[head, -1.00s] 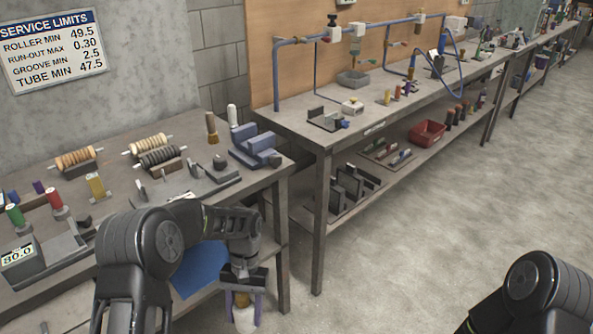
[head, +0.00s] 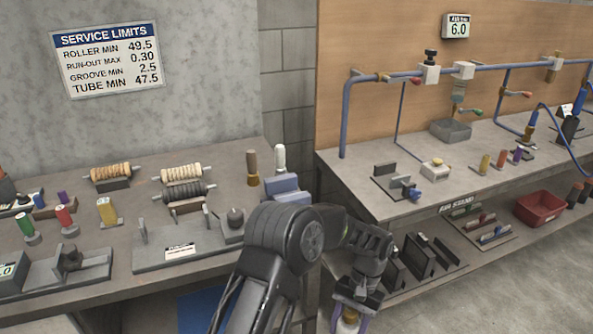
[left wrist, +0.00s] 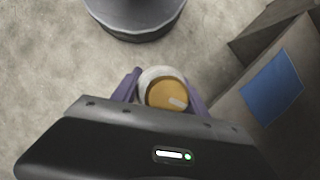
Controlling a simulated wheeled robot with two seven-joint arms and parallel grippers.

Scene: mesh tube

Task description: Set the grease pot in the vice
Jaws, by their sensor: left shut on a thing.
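The grease pot, white with an amber-brown top (left wrist: 168,93), is between the two purple fingers of my left gripper (left wrist: 165,88), which is shut on it. In the head view the pot (head: 348,324) hangs upright at the bottom edge, in front of the bench ends, with its lower part cut off. The vice is probably the blue block-like tool (head: 284,186) at the right end of the left bench. My left arm hides its lower part. The gripper is apart from it, nearer me and to the right. My right gripper is not in view.
The left bench (head: 135,226) holds rollers (head: 184,192), a grey fixture (head: 180,258), and a brown-handled brush (head: 252,168) and white bottle (head: 279,158) behind the vice. The right bench (head: 350,180) has a lower shelf with a red bin (head: 541,209).

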